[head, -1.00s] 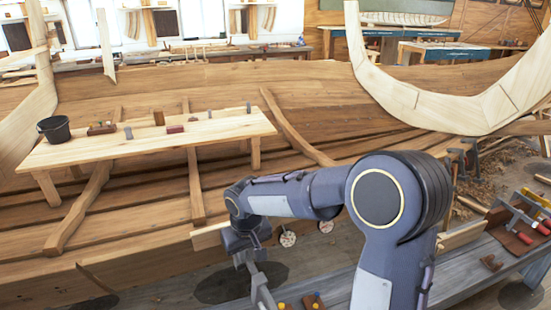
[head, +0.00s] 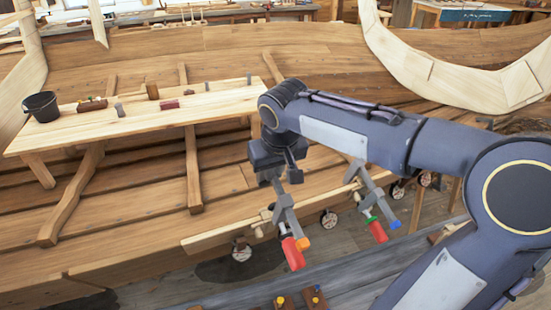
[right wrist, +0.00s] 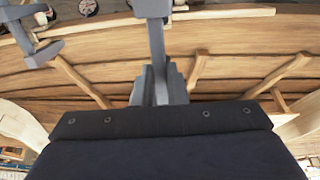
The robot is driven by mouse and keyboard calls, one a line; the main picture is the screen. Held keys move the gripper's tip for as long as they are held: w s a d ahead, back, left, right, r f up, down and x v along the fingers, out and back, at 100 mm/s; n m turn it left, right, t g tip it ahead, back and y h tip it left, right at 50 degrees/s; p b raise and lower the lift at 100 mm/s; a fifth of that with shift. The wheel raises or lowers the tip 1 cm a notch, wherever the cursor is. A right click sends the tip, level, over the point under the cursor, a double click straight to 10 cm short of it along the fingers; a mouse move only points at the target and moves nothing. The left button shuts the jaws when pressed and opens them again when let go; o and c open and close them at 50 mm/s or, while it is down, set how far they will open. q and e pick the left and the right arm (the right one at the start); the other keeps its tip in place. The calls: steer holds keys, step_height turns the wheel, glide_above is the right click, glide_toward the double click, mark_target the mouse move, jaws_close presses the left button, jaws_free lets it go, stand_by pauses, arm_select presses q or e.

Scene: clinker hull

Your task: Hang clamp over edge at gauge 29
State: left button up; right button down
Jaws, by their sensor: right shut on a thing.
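My right gripper (head: 277,174) is shut on a grey clamp (head: 287,212) with a red handle and an orange tip. The clamp hangs below the gripper at the pale plank (head: 215,236) along the hull's lower edge; I cannot tell whether it touches. In the right wrist view, the fingers (right wrist: 160,88) close on the clamp's grey bar (right wrist: 156,45). A second clamp (head: 374,197), with a red and green handle and blue tip, sits on the edge to the right; it also shows in the right wrist view (right wrist: 28,38). Round gauges (head: 328,219) hang below the edge; their numbers are unreadable. My left gripper is out of view.
A pale staging board (head: 190,112) with a black bucket (head: 42,106) and small blocks lies over the hull at left. A grey bench (head: 270,290) with coloured pegs runs in front. A curved pale frame (head: 420,65) rises at upper right.

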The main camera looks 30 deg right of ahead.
mark_target(274, 187)
steer(key=shift+s+a+f, duration=0.1)
steer(key=shift+s+f, duration=0.05)
steer(key=shift+f, duration=0.25)
step_height(274, 187, down, 3)
steer(key=shift+r+b, duration=0.2)
steer(key=shift+b, duration=0.15)
steer(key=shift+f+b, duration=0.3)
steer(key=shift+f, duration=0.45)
steer(key=shift+w+b+x, duration=0.15)
steer(key=shift+b+x, duration=1.95)
steer(key=shift+x, duration=0.95)
steer(key=shift+w+b+x, duration=0.1)
steer(key=shift+b+x, duration=2)
steer(key=shift+x, duration=0.95)
steer(key=shift+w+f, duration=0.1)
steer(key=shift+f, duration=0.1)
steer(key=shift+s+f+b, duration=0.1)
steer(key=shift+s+b, duration=0.2)
steer(key=shift+b, duration=0.1)
steer(key=c, duration=1.4)
jaws_free()
steer(key=shift+o, duration=0.2)
steer(key=shift+s+f, duration=0.1)
